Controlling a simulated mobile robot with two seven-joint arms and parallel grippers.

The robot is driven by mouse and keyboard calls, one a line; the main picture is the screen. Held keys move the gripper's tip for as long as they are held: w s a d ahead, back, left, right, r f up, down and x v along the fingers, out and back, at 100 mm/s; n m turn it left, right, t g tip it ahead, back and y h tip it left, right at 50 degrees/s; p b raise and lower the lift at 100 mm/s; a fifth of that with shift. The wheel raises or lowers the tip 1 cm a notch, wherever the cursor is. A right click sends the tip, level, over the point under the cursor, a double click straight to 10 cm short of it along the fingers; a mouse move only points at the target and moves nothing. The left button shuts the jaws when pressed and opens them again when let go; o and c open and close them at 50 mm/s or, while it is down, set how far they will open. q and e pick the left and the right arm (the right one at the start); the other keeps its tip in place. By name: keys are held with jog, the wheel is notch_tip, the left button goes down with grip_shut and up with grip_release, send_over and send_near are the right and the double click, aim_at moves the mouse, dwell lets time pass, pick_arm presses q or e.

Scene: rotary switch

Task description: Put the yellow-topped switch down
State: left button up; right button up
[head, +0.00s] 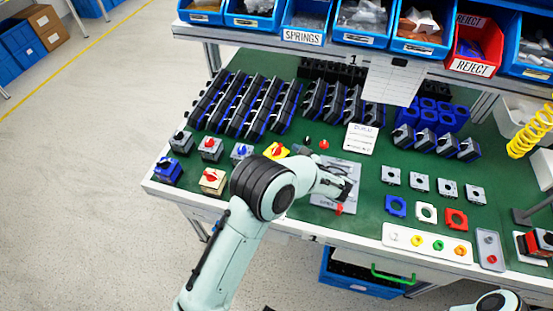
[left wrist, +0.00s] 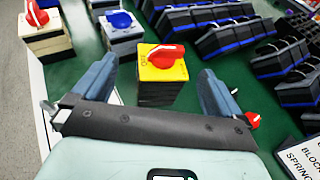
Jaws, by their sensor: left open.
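The yellow-topped switch (head: 277,151) has a red knob and a dark body, and stands upright on the green bench top. In the left wrist view the yellow-topped switch (left wrist: 158,72) lies between and ahead of my fingertips, with a gap on both sides. My left gripper (left wrist: 160,80) is open and empty. In the head view my left gripper (head: 302,151) is beside the switch, partly hidden by my own arm. My right gripper is not in view; only part of my right arm shows at the lower right.
A beige switch with a red knob (head: 212,182) and a blue-knobbed switch (head: 242,152) stand left of it. Rows of black-and-blue blocks (head: 245,105) lie behind. The bench's front edge (head: 390,245) is close.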

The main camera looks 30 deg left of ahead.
aim_at(277, 151)
pick_arm(q)
jog(key=x, duration=0.3)
jog(key=p+x, duration=0.1)
jog(key=x, duration=0.1)
jog(key=shift+w+a+r, duration=0.15)
jog(key=shift+w+a, duration=0.05)
jog(key=shift+a, duration=0.15)
jog(key=shift+r, duration=0.1)
jog(key=c, duration=1.8)
